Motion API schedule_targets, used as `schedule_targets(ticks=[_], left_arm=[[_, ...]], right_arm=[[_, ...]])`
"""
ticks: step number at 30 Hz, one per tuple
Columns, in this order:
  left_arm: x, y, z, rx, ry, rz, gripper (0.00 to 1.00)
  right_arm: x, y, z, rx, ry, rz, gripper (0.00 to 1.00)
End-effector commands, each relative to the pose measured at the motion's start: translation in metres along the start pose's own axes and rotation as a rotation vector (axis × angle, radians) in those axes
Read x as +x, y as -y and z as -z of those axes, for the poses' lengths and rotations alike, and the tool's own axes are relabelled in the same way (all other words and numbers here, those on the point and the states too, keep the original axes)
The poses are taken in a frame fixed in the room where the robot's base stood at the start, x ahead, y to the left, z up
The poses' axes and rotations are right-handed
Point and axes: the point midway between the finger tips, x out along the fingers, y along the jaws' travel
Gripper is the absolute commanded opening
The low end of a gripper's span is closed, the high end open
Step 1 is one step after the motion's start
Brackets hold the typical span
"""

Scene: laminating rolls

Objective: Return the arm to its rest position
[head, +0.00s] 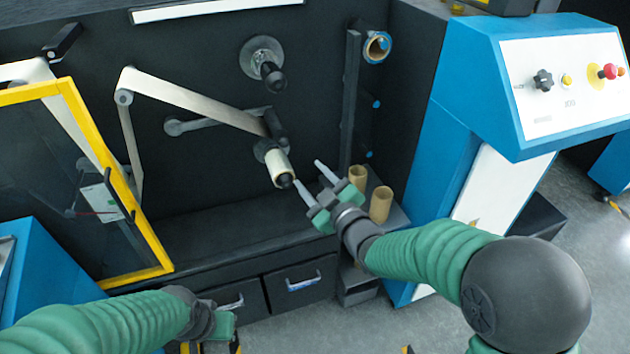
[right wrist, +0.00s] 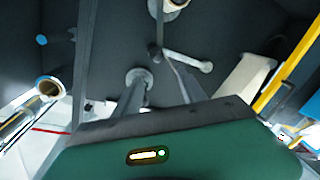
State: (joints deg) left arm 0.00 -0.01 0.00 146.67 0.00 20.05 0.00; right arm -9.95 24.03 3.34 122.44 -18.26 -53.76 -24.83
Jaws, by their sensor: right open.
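My right gripper (head: 309,174) is in the middle of the head view, its two pale fingers spread apart with nothing between them. One fingertip is close to the dark end of a spindle carrying a pale roll (head: 279,166); I cannot tell if they touch. In the right wrist view the green gripper body (right wrist: 170,150) fills the bottom. My left gripper (head: 222,326) is low in the head view, with its fingers mostly cut off by the bottom edge.
Two cardboard cores (head: 381,205) stand on a ledge just right of my right gripper. An empty spindle (head: 270,74) sticks out above. A yellow-framed door (head: 158,250) stands at left. A blue control console (head: 500,140) stands at right, near my right arm.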

Motion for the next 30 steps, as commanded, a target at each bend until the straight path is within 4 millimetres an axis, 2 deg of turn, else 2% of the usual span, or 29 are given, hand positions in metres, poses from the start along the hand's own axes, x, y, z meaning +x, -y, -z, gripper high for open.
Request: schedule_targets(ticks=[9,11,13,14,15,17,18,21,25,30], left_arm=[[0.0,0.0,0.0,0.0,0.0,0.0,0.0],[0.0,0.0,0.0,0.0,0.0,0.0,0.0],[0.0,0.0,0.0,0.0,0.0,0.0,0.0],[0.0,0.0,0.0,0.0,0.0,0.0,0.0],[0.0,0.0,0.0,0.0,0.0,0.0,0.0],[0.0,0.0,0.0,0.0,0.0,0.0,0.0],[0.0,0.0,0.0,0.0,0.0,0.0,0.0],[0.0,0.0,0.0,0.0,0.0,0.0,0.0],[0.0,0.0,0.0,0.0,0.0,0.0,0.0],[0.0,0.0,0.0,0.0,0.0,0.0,0.0]], right_arm=[[-0.003,-0.001,-0.003,0.006,0.014,0.0,0.48],[-0.009,-0.003,-0.016,0.029,0.07,0.004,0.48],[-0.027,-0.006,-0.045,0.089,0.202,0.01,0.48],[-0.039,-0.007,-0.062,0.128,0.279,0.012,0.48],[-0.06,-0.006,-0.086,0.188,0.392,0.014,0.48],[-0.097,-0.002,-0.118,0.287,0.562,0.013,0.48],[-0.122,0.003,-0.136,0.351,0.666,0.01,0.48],[-0.18,0.019,-0.167,0.492,0.882,0.003,0.48],[-0.246,0.042,-0.186,0.652,1.106,-0.011,0.48],[-0.324,0.076,-0.191,0.84,1.357,-0.025,0.48]])
